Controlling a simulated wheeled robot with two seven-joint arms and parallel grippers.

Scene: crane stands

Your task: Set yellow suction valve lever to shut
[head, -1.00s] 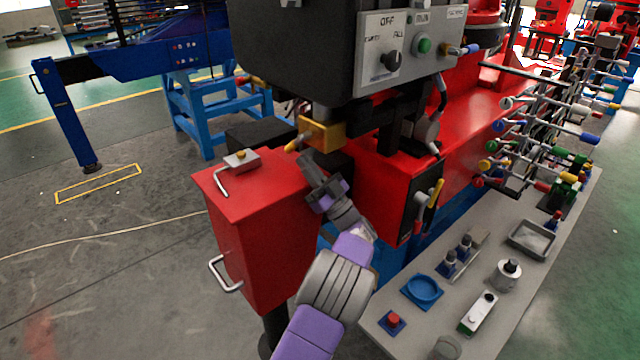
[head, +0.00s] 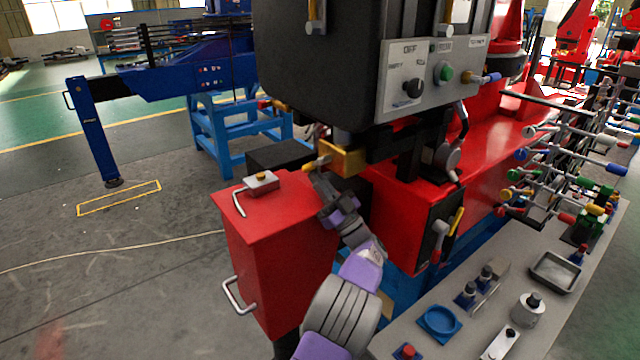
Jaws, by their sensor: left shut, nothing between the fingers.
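A yellow valve block (head: 346,158) sits under the black control box, just beyond the red cabinet. A short lever with a yellow grip (head: 314,164) sticks out from it to the left, roughly level. My left gripper (head: 318,177) is shut and empty. Its fingertips are right below the yellow grip; I cannot tell whether they touch it. My left arm comes up from the bottom middle and hides part of the machine behind. My right gripper is not in view.
The black control box (head: 320,75) with its switch panel (head: 432,78) hangs close above. The red cabinet (head: 275,250), with a grey pad and bent handle on top, stands at the left. Another yellow lever (head: 455,222) is on a black panel at the right. A grey bench (head: 470,300) holds several small parts.

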